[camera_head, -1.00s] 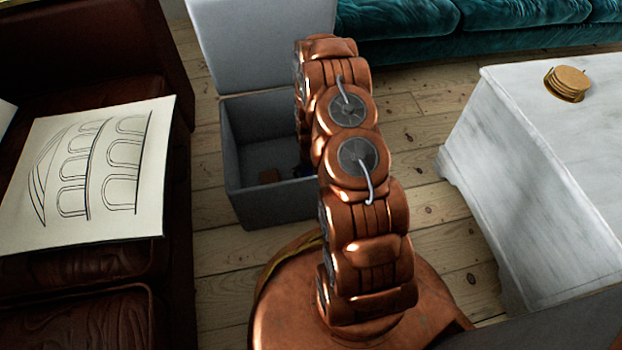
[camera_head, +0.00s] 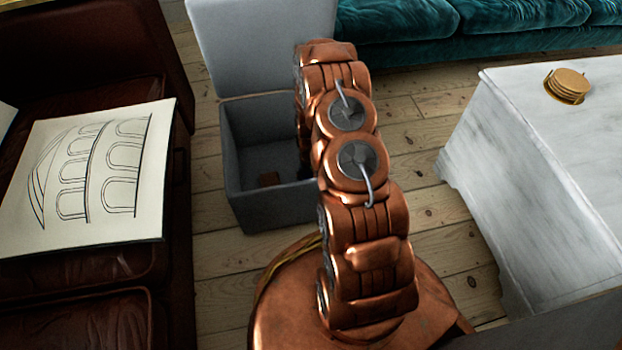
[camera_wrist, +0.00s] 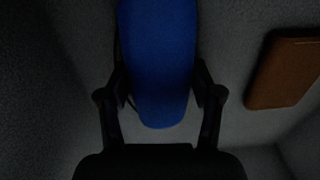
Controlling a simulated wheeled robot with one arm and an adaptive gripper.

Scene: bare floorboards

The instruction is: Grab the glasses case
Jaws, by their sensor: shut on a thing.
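The glasses case (camera_wrist: 158,60) is a blue, rounded, elongated thing in the wrist view. It lies between the two dark fingers of my gripper (camera_wrist: 160,88). The fingers are shut on its sides, near its lower end. Its upper end runs out of the top of the view. The case is inside a grey open box (camera_head: 270,208), whose lid stands up at the back. In the head view my arm hides the gripper and the case.
A brown sofa with a drawing (camera_head: 95,170) is left, a white table (camera_head: 540,150) with coasters (camera_head: 567,86) right, a teal sofa (camera_head: 480,20) behind.

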